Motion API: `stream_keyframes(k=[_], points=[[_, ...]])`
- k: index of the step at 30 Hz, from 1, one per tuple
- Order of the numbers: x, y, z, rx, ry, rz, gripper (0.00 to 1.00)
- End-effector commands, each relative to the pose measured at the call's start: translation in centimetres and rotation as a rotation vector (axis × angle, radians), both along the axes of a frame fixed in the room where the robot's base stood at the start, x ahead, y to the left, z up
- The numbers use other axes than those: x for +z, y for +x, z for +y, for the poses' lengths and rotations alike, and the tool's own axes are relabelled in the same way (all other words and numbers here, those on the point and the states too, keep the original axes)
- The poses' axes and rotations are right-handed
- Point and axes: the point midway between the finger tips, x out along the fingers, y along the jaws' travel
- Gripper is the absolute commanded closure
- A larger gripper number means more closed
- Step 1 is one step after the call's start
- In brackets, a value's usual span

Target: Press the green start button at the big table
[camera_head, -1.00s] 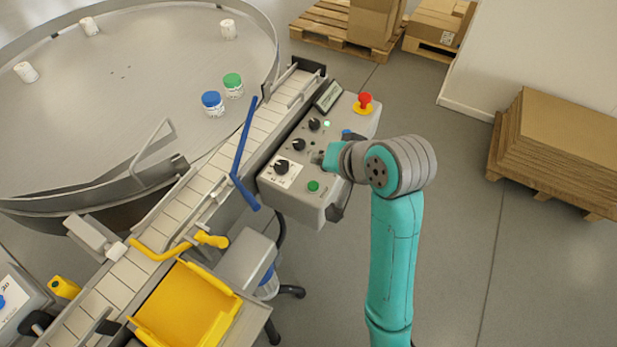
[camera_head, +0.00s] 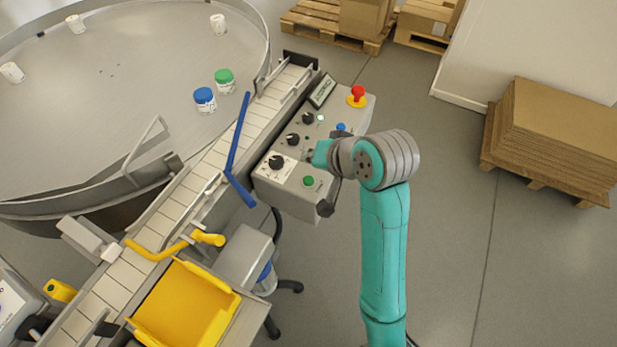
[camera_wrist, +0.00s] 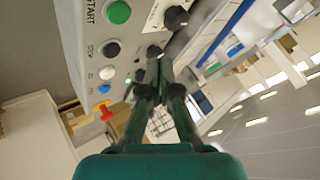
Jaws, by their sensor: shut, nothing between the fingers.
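The green start button (camera_head: 308,181) is on the near end of the grey control panel (camera_head: 284,200) beside the conveyor at the big round table (camera_head: 110,100). In the wrist view, the green button (camera_wrist: 119,12) sits at the top next to the word START. A black STOP button (camera_wrist: 111,49) is below it. My gripper (camera_head: 311,157) is over the panel, beyond the green button in the head view. In the wrist view, my gripper's fingers (camera_wrist: 157,56) are together, empty, and point at the panel right of STOP. I cannot tell whether they touch the panel.
A red emergency knob (camera_head: 356,95) stands on the panel's far end. Black dials (camera_head: 292,139) line the conveyor side. A blue guide rail (camera_head: 238,150) borders the conveyor. Blue- and green-lidded jars (camera_head: 204,99) stand on the round table. Floor right of my arm is clear up to stacked cardboard (camera_head: 555,130).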

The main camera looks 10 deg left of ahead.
Motion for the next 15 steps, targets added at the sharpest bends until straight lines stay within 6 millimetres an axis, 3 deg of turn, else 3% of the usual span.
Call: stream_keyframes(k=[6,15], points=[[-2.8,-0.1,0.0,0.0,-0.001,0.002,1.0],[-4.8,0.0,0.0,-0.001,0.001,0.001,1.0]])
